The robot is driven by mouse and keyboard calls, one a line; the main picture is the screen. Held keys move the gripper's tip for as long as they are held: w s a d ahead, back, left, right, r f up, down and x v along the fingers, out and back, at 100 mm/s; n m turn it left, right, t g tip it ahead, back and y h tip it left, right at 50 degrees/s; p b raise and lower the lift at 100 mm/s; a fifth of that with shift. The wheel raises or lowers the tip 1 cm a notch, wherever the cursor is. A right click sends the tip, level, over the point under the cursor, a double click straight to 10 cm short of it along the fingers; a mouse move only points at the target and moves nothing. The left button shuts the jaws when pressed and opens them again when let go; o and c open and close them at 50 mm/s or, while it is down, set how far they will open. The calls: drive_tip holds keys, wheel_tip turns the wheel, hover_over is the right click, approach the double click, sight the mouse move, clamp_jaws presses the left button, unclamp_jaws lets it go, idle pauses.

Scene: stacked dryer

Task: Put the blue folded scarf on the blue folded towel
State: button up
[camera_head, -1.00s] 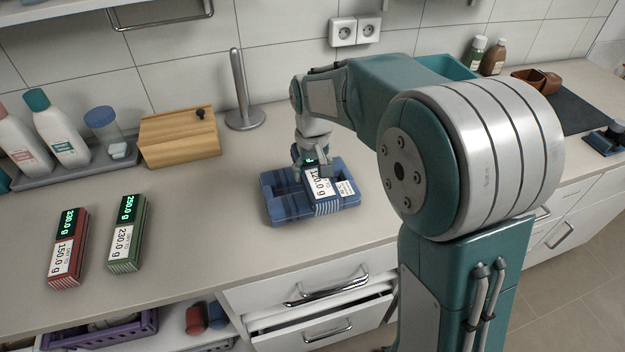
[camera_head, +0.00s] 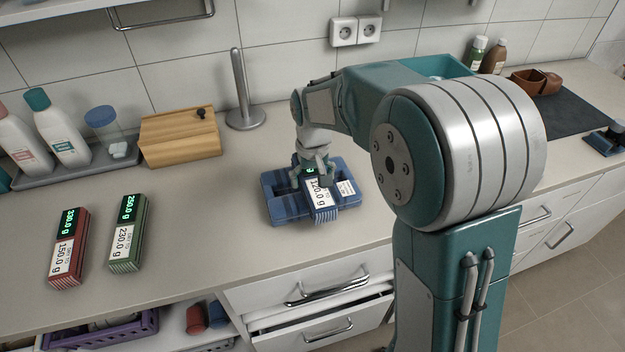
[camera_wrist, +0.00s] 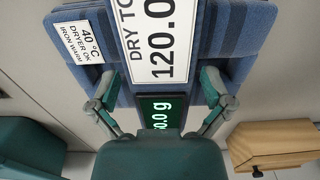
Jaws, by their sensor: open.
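The blue folded scarf (camera_head: 326,214) carries a white "120.0 g" label and a dark display with green digits. It lies across the blue folded towel (camera_head: 280,209), which shows on both sides of it on the counter. In the wrist view, the scarf (camera_wrist: 200,30) fills the top middle, with the towel (camera_wrist: 245,35) beyond its sides. A care label is on the towel at the left. My gripper (camera_head: 316,176) is at the scarf's display end. In the wrist view my gripper (camera_wrist: 158,86) is open, its fingers either side of the scarf. The contact underneath is hidden.
A red labelled bundle (camera_head: 68,250) and a green one (camera_head: 127,235) lie to the left. A wooden box (camera_head: 178,140), a metal post holder (camera_head: 243,95) and a bottle tray (camera_head: 85,165) stand behind. Drawers are below the front edge.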

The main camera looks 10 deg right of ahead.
sight(313, 176)
wheel_tip(313, 176, up, 12)
drive_tip(key=f, duration=0.1)
drive_tip(key=s+d+m+t, duration=0.1)
drive_tip(key=s+d, duration=0.4)
drive_tip(key=s, duration=0.6)
drive_tip(key=s+d+r+m+t, duration=0.1)
drive_tip(key=s+d+t, duration=0.3)
drive_tip(key=s, duration=0.8)
drive_tip(key=shift+s+d+r+t, duration=0.2)
drive_tip(key=shift+d+t, duration=0.1)
drive_tip(key=shift+d, duration=0.1)
idle(0.3)
